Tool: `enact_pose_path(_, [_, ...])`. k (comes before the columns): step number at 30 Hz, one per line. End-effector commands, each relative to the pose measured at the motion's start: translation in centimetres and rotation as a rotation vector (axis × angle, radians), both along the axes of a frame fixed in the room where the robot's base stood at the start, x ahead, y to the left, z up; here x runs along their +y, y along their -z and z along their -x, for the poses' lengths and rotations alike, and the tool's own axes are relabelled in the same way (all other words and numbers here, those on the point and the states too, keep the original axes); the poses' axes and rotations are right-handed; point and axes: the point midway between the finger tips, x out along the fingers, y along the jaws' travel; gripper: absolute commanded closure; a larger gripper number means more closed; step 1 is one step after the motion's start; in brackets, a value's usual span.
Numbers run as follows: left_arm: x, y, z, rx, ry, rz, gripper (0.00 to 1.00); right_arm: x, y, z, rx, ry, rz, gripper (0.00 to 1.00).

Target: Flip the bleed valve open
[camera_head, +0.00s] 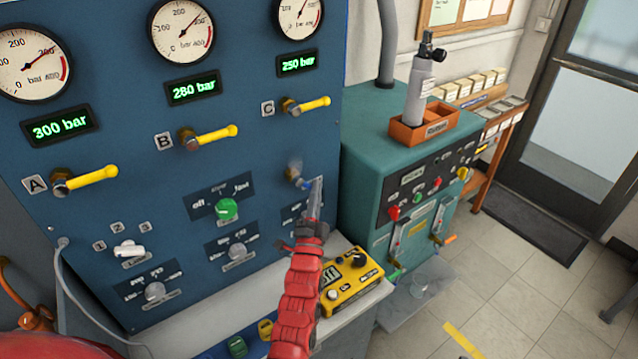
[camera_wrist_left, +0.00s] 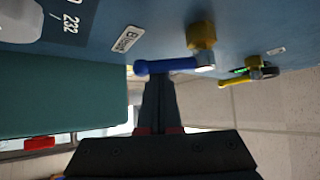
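The bleed valve has a brass body (camera_head: 294,173) on the blue panel, low at its right side. In the left wrist view its blue lever (camera_wrist_left: 168,66) lies across the picture from the brass body (camera_wrist_left: 201,36), beside a label reading "Bleed" (camera_wrist_left: 127,39). My left gripper (camera_head: 316,186) is at the valve in the head view and covers part of the lever. In the wrist view its dark fingers (camera_wrist_left: 158,80) are together, with their tips at the lever; whether they touch it is unclear. My right gripper is not in view.
Yellow lever valves A (camera_head: 92,177), B (camera_head: 212,136) and C (camera_head: 309,105) are on the panel, below gauges and green displays. A yellow control box (camera_head: 352,282) sits below my left gripper. A teal cabinet (camera_head: 372,150) stands to the right. Open floor lies beyond it.

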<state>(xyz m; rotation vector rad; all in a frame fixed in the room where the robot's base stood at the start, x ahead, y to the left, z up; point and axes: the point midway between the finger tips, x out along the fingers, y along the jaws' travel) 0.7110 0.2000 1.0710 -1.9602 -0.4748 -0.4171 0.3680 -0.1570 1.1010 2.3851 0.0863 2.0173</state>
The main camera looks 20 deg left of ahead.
Motion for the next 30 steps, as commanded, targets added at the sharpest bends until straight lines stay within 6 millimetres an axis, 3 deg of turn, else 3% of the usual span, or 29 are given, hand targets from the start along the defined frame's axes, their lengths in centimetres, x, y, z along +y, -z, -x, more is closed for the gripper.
enact_pose_path(11, [0.9,0.9,1.3,0.273,-0.001,-0.224,1.0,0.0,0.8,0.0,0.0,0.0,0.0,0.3])
enact_pose_path(30, [2.0,1.3,2.6,0.567,-0.001,-0.442,1.0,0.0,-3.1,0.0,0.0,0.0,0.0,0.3])
